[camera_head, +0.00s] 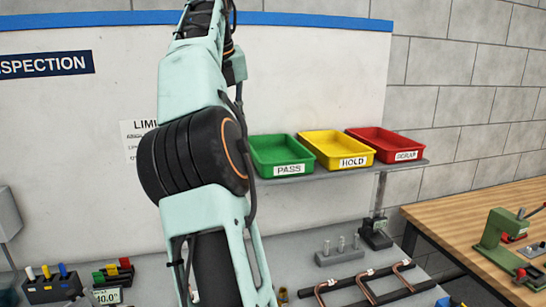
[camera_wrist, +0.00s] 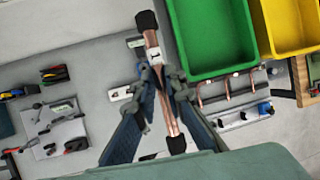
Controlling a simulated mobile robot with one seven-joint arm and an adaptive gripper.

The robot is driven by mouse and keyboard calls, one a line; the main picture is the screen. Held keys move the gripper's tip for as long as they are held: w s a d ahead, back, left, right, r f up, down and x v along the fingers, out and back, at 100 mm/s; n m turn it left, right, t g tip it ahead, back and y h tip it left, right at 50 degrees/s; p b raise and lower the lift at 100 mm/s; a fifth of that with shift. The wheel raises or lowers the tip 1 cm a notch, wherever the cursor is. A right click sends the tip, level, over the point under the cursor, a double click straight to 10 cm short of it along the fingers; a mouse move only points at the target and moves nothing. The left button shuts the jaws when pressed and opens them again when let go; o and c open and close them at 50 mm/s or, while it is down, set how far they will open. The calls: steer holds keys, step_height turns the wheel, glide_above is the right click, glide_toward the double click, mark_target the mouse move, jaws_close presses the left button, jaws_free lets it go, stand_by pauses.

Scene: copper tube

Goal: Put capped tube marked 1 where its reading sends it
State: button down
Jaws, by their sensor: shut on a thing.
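In the wrist view my gripper (camera_wrist: 164,76) is shut on a copper tube (camera_wrist: 151,38) with black caps at both ends. The green PASS tray (camera_head: 289,170), yellow HOLD tray (camera_head: 352,162) and red SCRAP tray (camera_head: 404,154) sit side by side on a shelf. In the wrist view the green tray (camera_wrist: 245,45) is just right of the tube, with the yellow tray (camera_wrist: 309,44) beyond it. My arm hides the gripper and held tube in the head view.
More copper tubes (camera_head: 403,277) lie on a dark rack on the bench below the shelf (camera_head: 320,172). A small display (camera_head: 107,296) seems to read 10.0. A limits sheet (camera_head: 137,130) is partly hidden by my arm. A green tool (camera_head: 503,238) stands on the wooden table.

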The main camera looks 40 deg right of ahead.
steer(key=shift+w+d+f, duration=0.1)
steer(key=shift+w+d, duration=0.15)
steer(key=shift+d, duration=0.15)
steer(key=p, duration=0.2)
glide_toward(269, 161)
steer(key=a+r, duration=0.4)
steer(key=d+f, duration=0.3)
steer(key=shift+w+d+f, duration=0.1)
steer(key=shift+w+f, duration=0.1)
steer(key=shift+f, duration=0.15)
steer(key=shift+d+f, duration=0.35)
steer(key=shift+f, duration=0.1)
steer(key=x, duration=0.4)
steer(key=shift+s+d+f, duration=0.1)
steer(key=shift+s, duration=0.15)
steer(key=shift+f, duration=0.45)
steer(key=shift+f, duration=0.1)
steer(key=c, duration=2.3)
jaws_free()
steer(key=shift+o, duration=0.2)
